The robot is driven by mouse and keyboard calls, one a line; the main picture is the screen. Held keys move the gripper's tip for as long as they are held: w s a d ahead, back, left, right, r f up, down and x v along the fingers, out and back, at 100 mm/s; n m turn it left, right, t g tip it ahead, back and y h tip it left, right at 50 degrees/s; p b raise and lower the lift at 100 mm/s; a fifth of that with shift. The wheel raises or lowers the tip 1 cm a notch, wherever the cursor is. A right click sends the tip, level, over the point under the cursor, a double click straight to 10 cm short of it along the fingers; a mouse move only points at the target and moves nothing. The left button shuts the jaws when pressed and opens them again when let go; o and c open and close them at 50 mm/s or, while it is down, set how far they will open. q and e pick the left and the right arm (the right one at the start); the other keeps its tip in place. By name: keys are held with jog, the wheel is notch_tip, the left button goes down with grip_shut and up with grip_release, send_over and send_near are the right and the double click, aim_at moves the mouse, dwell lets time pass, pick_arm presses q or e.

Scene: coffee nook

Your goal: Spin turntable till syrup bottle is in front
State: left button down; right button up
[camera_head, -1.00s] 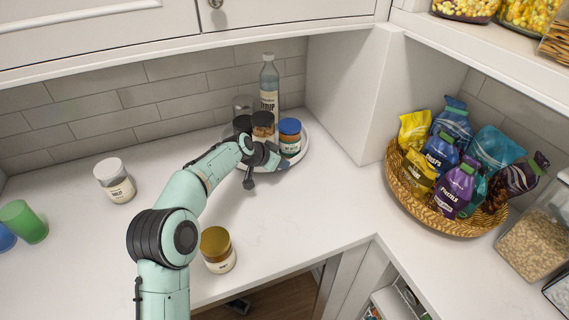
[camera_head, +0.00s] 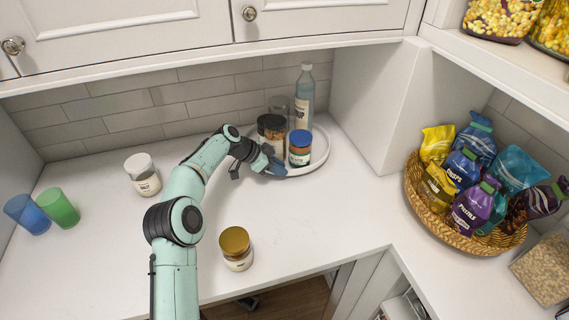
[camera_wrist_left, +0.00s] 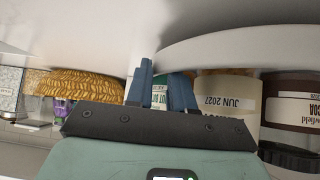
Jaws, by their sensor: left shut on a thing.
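The syrup bottle (camera_head: 304,98), tall and clear bluish with a white label, stands upright at the back right of the white round turntable (camera_head: 322,160). A blue-lidded jar (camera_head: 300,150) stands at the front of the turntable, with a dark-lidded jar (camera_head: 271,127) left of it. My left gripper (camera_head: 273,168) is at the turntable's front-left edge, shut on its rim. In the left wrist view its blue fingers (camera_wrist_left: 160,85) are close together at the rim (camera_wrist_left: 235,45), with jars behind them. My right gripper is not in view.
A gold-lidded jar (camera_head: 236,248) stands near the counter's front edge. A white-lidded jar (camera_head: 143,175) and green (camera_head: 60,208) and blue (camera_head: 27,213) cups are at left. A wicker basket (camera_head: 440,222) of snack bags is at right. The counter between is clear.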

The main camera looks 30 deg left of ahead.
pick_arm(q)
jog(key=shift+s+a+f+m+g+p, duration=0.15)
jog(key=shift+s+a+f+g+p, duration=0.1)
jog(key=shift+a, duration=0.15)
jog(key=shift+s+a+f+m+g+p, duration=0.15)
jog(key=shift+a+p, duration=0.1)
jog(key=shift+a, duration=0.1)
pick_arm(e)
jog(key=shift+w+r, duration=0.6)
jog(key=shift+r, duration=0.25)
pick_arm(q)
jog(key=c, duration=1.1)
grip_release()
jog(key=shift+o, duration=0.3)
jog(key=shift+s+a, duration=0.1)
jog(key=shift+s, duration=0.1)
jog(key=shift+r, duration=0.15)
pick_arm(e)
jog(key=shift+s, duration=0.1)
pick_arm(q)
jog(key=shift+w+r, duration=0.1)
jog(key=shift+w, duration=0.15)
jog(key=shift+r, duration=0.1)
